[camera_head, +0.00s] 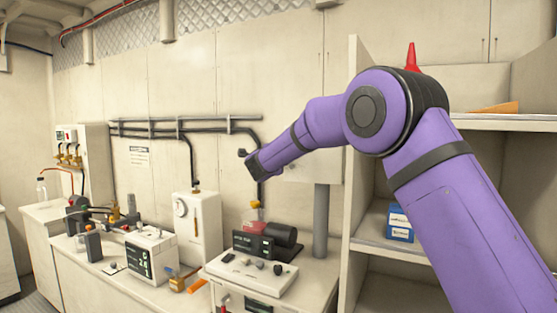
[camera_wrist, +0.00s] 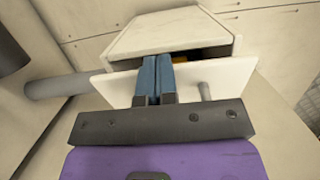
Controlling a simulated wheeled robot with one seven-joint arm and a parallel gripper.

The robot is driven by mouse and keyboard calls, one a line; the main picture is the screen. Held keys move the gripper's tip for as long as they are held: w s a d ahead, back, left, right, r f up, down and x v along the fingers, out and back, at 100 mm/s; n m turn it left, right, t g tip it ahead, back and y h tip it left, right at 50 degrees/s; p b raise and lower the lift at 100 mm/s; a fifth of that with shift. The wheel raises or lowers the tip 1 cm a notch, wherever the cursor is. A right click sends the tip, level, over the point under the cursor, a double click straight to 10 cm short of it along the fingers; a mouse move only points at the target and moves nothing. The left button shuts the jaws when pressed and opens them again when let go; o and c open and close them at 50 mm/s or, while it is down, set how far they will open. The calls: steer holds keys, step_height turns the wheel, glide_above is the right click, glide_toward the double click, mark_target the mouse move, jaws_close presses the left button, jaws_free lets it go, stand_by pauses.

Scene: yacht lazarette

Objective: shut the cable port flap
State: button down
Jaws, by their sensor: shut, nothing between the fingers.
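The cable port flap (camera_wrist: 232,76) is a pale panel with a short grey peg handle (camera_wrist: 204,91), in the wrist view. It stands ajar from a white box (camera_wrist: 165,33), with a dark gap and something orange behind it. My gripper (camera_wrist: 158,60) has its blue fingers shut together and empty. The fingers overlap the flap in the picture, left of the peg; I cannot tell whether they touch it. In the head view the box (camera_head: 312,170) is on the wall, partly behind my arm, and the flap is not clearly visible.
A grey pipe (camera_head: 320,222) runs down below the box. A shelf unit (camera_head: 356,150) with a blue box (camera_head: 400,224) stands at right. A bench holds a white gauge unit (camera_head: 197,230) and a black device (camera_head: 268,244). Black cables and rails run along the wall.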

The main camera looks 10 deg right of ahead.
steer(key=shift+m+g+h, duration=0.4)
steer(key=shift+m+h, duration=0.1)
steer(key=shift+h, duration=0.2)
steer(key=x, duration=0.4)
steer(key=shift+w+a+r, duration=0.1)
steer(key=shift+w, duration=0.15)
steer(key=shift+r, duration=0.1)
